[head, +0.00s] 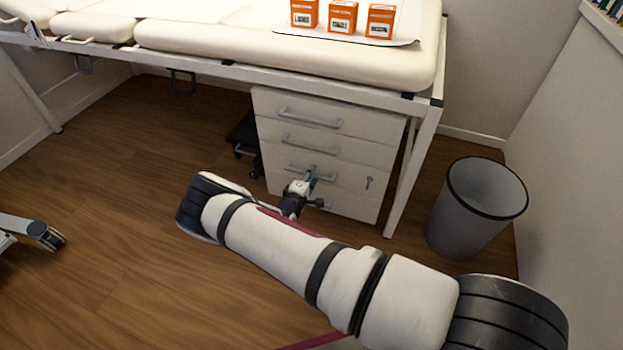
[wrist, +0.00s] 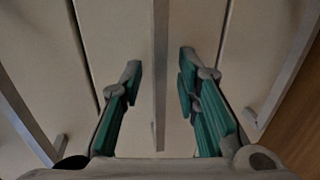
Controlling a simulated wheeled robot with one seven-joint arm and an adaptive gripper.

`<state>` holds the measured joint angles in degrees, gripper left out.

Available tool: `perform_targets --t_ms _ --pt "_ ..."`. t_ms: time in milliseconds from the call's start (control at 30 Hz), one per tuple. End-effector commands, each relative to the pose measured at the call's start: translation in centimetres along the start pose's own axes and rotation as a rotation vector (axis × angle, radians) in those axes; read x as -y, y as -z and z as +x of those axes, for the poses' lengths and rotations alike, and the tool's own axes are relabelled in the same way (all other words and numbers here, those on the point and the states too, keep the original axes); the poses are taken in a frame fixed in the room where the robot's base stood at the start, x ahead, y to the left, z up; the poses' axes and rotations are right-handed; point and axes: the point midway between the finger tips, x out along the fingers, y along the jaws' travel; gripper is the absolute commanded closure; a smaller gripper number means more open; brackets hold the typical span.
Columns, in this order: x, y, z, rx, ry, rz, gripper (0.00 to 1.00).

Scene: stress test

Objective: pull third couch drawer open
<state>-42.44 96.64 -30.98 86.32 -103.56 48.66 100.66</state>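The white drawer cabinet (head: 345,150) stands under the couch (head: 270,45), with its drawers appearing shut. The third drawer's grey bar handle (head: 326,178) is partly hidden by my gripper (head: 308,184), which is at the cabinet front. In the wrist view my gripper (wrist: 159,75) is open, with teal-padded fingers either side of a handle bar (wrist: 160,45). There is a gap on both sides; no contact shows. The head view suggests this bar is the third drawer's. Other handles run to the left and right in the wrist view.
A grey waste bin (head: 478,210) stands right of the couch leg (head: 412,175). Orange boxes (head: 342,17) sit on the couch. The wooden floor (head: 110,210) to the left is mostly clear.

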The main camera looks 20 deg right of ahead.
Motion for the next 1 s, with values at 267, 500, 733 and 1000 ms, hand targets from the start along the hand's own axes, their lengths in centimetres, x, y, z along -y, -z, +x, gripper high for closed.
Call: perform_targets --t_ms 267,500,733,1000 --pt "-0.1 0.0 0.6 -0.001 0.0 -0.001 0.7" --pt "-0.1 0.0 0.6 0.0 0.0 -0.001 1.0" --pt "0.0 0.0 0.6 0.0 0.0 -0.001 1.0" --pt "0.1 0.0 -0.9 -0.001 0.001 -0.001 1.0"
